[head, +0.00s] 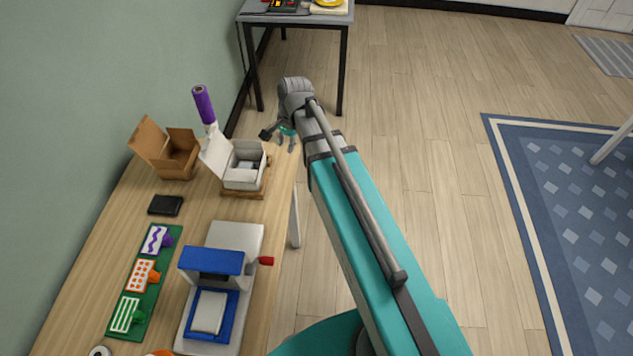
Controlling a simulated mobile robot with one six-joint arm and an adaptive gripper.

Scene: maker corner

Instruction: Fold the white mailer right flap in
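The white mailer (243,180) is an open white box near the right edge of the wooden table, on a small brown base (243,194). Its lid (215,152) stands raised at the left. There is something dark and pale inside it. The right flap is too small to make out clearly; a thin edge shows at the box's right side. My gripper (286,146) is above and to the right of the mailer, apart from it in the picture. Its fingers point down and look spread, with nothing between them.
A brown open carton (177,165) stands left of the mailer, with a purple roll (203,104) behind. A black wallet-like item (165,205), a green board (150,275) with patterned stamps and a blue-white press (212,262) are nearer.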

